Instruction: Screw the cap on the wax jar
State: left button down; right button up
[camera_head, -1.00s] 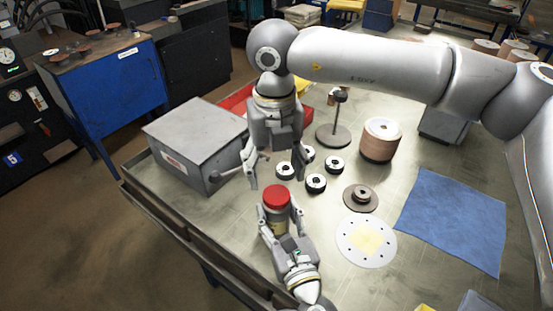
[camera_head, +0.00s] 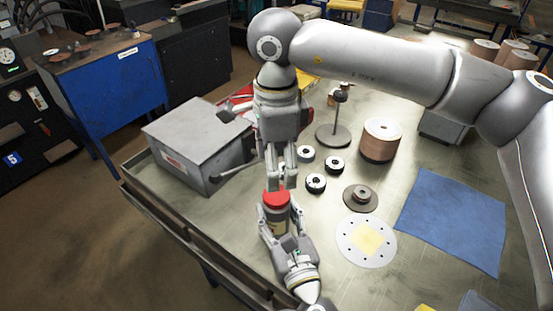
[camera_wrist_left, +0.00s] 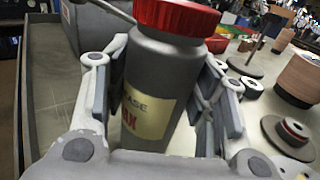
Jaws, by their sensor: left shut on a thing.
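The wax jar (camera_head: 277,221) is a grey bottle with a pale label, standing upright. It also shows in the left wrist view (camera_wrist_left: 158,85). The red cap (camera_head: 275,199) sits on the jar's top; in the left wrist view the cap (camera_wrist_left: 178,17) is cut off by the upper edge. How tightly it is seated cannot be told. My left gripper (camera_head: 277,232) is shut around the jar's body, one finger on each side. My right gripper (camera_head: 281,185) points down just at the cap's top, its fingers close together. Whether they grip the cap is unclear.
Several small black-and-white rings (camera_head: 316,183) lie right of the jar. A flanged disc (camera_head: 360,198), a white round plate (camera_head: 347,250) and a blue cloth (camera_head: 452,222) are further right. A grey box (camera_head: 200,145) stands left. A stand (camera_head: 335,133) and disc stack (camera_head: 380,139) are behind.

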aim_at(276, 194)
jog(key=n, duration=0.4)
jog(key=shift+r, duration=0.15)
jog(key=shift+f, duration=4)
jog(key=c, duration=1.1)
jog(key=m, duration=0.4)
jog(key=shift+m, duration=0.3)
jog(key=m, duration=0.3)
jog(key=shift+m, duration=0.4)
jog(key=o, duration=1.2)
